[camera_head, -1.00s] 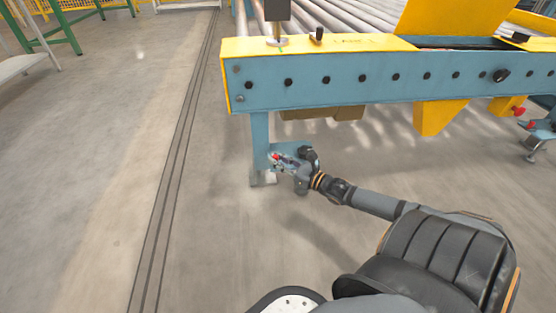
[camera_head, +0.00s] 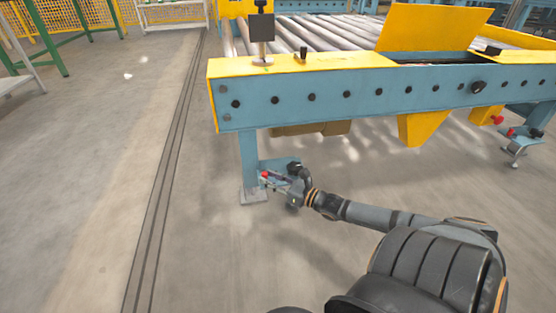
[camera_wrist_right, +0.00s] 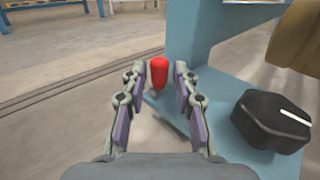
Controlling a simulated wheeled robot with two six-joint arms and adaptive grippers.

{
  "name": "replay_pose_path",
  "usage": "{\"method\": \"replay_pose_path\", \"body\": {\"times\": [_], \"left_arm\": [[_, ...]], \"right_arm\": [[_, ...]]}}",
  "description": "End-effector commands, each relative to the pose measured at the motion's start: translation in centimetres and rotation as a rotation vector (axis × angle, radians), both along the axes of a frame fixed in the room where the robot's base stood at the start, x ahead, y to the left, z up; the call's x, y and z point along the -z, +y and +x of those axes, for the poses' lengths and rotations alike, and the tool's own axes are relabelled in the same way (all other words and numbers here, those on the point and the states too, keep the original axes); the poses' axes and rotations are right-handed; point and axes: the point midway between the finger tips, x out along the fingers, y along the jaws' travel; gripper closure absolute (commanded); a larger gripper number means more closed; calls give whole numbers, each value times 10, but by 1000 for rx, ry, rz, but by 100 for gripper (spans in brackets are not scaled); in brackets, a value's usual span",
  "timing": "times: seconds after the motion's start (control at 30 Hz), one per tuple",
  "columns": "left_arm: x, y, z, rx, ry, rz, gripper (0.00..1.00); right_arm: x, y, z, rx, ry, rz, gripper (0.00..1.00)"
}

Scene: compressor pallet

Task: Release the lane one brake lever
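The brake lever (camera_wrist_right: 158,74) has a red tip and sits low beside a blue leg of the conveyor frame. It also shows as a small red spot in the head view (camera_head: 264,174). My right gripper (camera_wrist_right: 160,70) is open, with one finger on each side of the red tip and visible gaps between. In the head view my right gripper (camera_head: 273,179) is low by the leg, and the lever's lower part is hard to make out. My left gripper is not in view.
A black knob with a white line (camera_wrist_right: 272,120) sits on a blue plate (camera_wrist_right: 228,95) close to the right finger. The blue leg (camera_head: 249,165) and yellow-topped conveyor beam (camera_head: 350,100) stand above. Another red-tipped part (camera_head: 511,132) is at far right.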

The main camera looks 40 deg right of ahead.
Motion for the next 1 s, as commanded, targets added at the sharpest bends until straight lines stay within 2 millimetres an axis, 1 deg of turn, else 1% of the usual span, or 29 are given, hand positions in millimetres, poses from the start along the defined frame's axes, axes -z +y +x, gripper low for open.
{"method": "replay_pose_path", "body": {"times": [0.3, 0.43, 0.63, 1.0], "left_arm": [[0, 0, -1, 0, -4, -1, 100], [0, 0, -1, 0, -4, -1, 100], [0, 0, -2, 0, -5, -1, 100], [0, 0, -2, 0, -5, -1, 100]], "right_arm": [[3, -10, -46, -4, 12, -6, 71], [1, -14, -58, -8, 8, -4, 71], [1, -17, -67, 1, 3, -3, 71], [1, -18, -67, 4, 3, -1, 71]]}}
